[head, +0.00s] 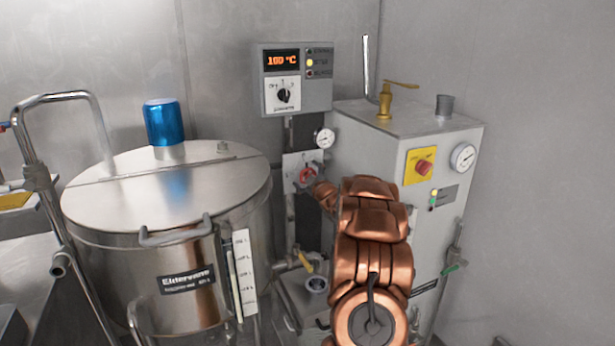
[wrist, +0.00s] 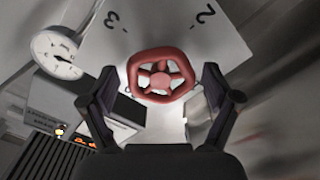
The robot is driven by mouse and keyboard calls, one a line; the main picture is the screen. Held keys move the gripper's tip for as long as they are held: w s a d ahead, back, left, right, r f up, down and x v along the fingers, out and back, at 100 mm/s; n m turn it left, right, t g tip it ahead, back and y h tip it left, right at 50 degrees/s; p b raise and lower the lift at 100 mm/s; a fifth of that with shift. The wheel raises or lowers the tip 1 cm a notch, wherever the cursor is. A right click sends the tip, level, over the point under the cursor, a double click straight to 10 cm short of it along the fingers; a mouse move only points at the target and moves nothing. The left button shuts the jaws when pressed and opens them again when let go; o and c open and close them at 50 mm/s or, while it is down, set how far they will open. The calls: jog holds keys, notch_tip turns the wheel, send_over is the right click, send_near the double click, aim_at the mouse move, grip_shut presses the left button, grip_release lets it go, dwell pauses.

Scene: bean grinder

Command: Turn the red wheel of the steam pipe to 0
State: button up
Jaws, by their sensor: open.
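The red wheel (head: 307,175) sits on a pale plate (head: 292,163) between the steel tank and the grey boiler cabinet. In the wrist view the red wheel (wrist: 160,80) faces me, with a round rim, spokes and a hub. My gripper (wrist: 158,84) is open, one finger on each side of the wheel, with visible gaps to the rim. In the head view my copper-coloured arm reaches to the wheel and hides part of the cabinet; the fingers are hard to make out.
A round gauge (head: 324,138) is just above the wheel; a gauge (wrist: 57,54) also shows at left in the wrist view. A control box (head: 291,78) reads 100 °C. The lidded tank (head: 165,190) stands left, the cabinet (head: 400,125) right.

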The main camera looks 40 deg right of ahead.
jog(key=v, duration=1.2)
dwell(0.3)
dwell(0.5)
jog(key=s+a+r+m+g+y+p, duration=0.1)
jog(key=s+a+m+g+p, duration=0.25)
jog(key=a, duration=0.85)
jog(key=s+a+m+g+y+p, duration=0.15)
jog(key=s+a+g, duration=0.35)
jog(key=a, duration=0.7)
jog(key=s+a+r+g+y+p, duration=0.1)
jog(key=s+a+g, duration=0.4)
jog(key=s+a, duration=0.6)
jog(key=s+a+r+g+y+p, duration=0.2)
jog(key=s+a+g, duration=0.3)
jog(key=s+a, duration=0.7)
jog(key=s+p, duration=0.1)
jog(key=s, duration=0.6)
jog(key=shift+a, duration=0.25)
